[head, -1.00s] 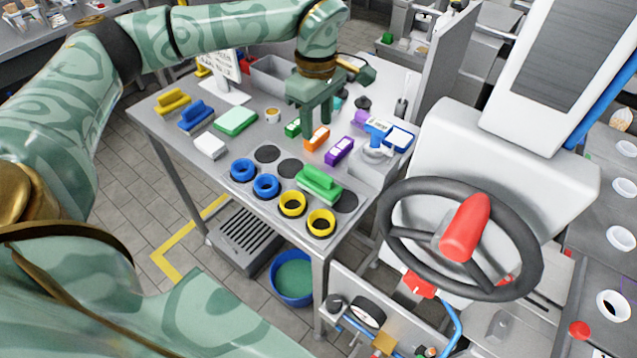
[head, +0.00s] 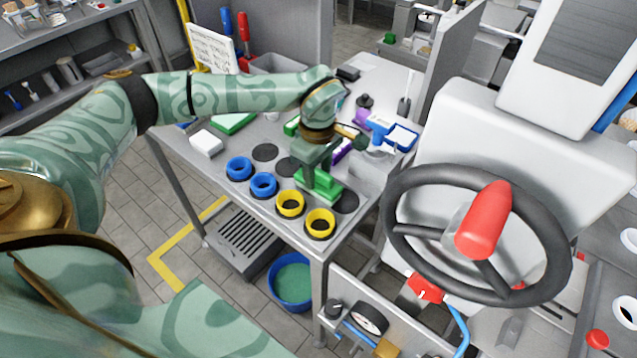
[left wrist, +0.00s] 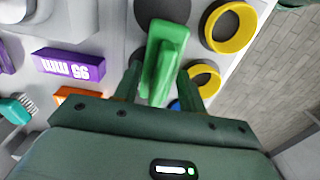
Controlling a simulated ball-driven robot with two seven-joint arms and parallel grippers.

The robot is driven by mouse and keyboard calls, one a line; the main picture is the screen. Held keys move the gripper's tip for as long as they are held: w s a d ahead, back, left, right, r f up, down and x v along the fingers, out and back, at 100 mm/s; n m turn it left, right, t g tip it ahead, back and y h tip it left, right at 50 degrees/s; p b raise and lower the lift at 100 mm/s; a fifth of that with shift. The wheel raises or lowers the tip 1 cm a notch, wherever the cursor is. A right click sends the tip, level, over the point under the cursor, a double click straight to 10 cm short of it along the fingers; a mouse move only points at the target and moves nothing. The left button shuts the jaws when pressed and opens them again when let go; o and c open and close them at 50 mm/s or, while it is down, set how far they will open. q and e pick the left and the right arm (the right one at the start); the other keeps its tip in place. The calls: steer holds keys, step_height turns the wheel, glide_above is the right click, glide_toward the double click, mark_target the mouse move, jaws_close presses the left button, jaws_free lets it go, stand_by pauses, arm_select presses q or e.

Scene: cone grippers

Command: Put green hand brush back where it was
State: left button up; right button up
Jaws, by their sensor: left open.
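The green hand brush (head: 327,188) lies on the metal table, beside the yellow rings and partly over the row of dark round spots. My left gripper (head: 318,172) is right above it in the head view, hiding part of it. In the left wrist view the brush (left wrist: 165,58) reaches between the two fingers of my left gripper (left wrist: 158,85), which stand apart on either side of it. I cannot tell whether the fingers touch it. My right gripper is not in view.
Two yellow rings (head: 291,204) and two blue rings (head: 239,168) stand along the table's front edge. A purple block (left wrist: 68,65) and an orange block (left wrist: 75,95) lie close by. A black steering wheel (head: 396,225) stands to the right.

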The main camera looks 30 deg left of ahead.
arm_select(q)
jaws_close()
steer(key=shift+r, duration=0.1)
